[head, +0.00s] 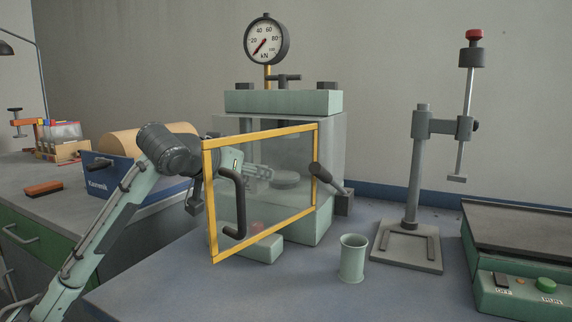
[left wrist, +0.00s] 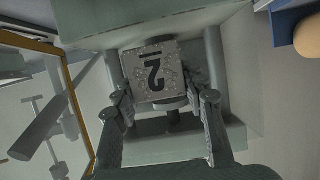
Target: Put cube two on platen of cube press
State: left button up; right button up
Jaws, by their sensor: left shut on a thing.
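The cube press (head: 283,102) is a pale green frame with a dial gauge on top. Its yellow-framed clear door (head: 262,136) stands swung open toward me. My left gripper (head: 262,172) reaches into the press and shows through the door pane. Cube two also shows dimly through the pane (head: 251,184). A round platen (head: 287,177) shows to its right. Whether the cube touches the platen is unclear. My right gripper is out of view.
A green cup (head: 353,258) stands in front of the press. A grey stand (head: 412,190) and a green machine with buttons (head: 520,265) are at the right. A blue box (head: 125,180) and a red-brown brush (head: 43,189) lie left on the bench.

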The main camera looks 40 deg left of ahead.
pick_arm(q)
jog(key=w, duration=0.1)
jog(key=w+a, duration=0.1)
jog(key=w, duration=0.2)
jog(key=shift+w+a+r, duration=0.15)
jog(key=shift+w+a, duration=0.2)
jog(key=w, duration=0.1)
jog(key=w+a+p, duration=0.1)
jog(key=w, duration=0.3)
jog(key=shift+a, duration=0.25)
jog(key=shift+w+a+p, duration=0.2)
jog(key=shift+w+p, duration=0.2)
jog(key=shift+w, duration=0.35)
jog(key=shift+w+a+p, duration=0.25)
jog(key=shift+w+p, duration=0.1)
jog(key=shift+w, duration=0.35)
jog(key=shift+w+a+p, duration=0.2)
jog(key=shift+w+p, duration=0.2)
jog(key=shift+w, duration=0.35)
jog(key=shift+f, duration=0.4)
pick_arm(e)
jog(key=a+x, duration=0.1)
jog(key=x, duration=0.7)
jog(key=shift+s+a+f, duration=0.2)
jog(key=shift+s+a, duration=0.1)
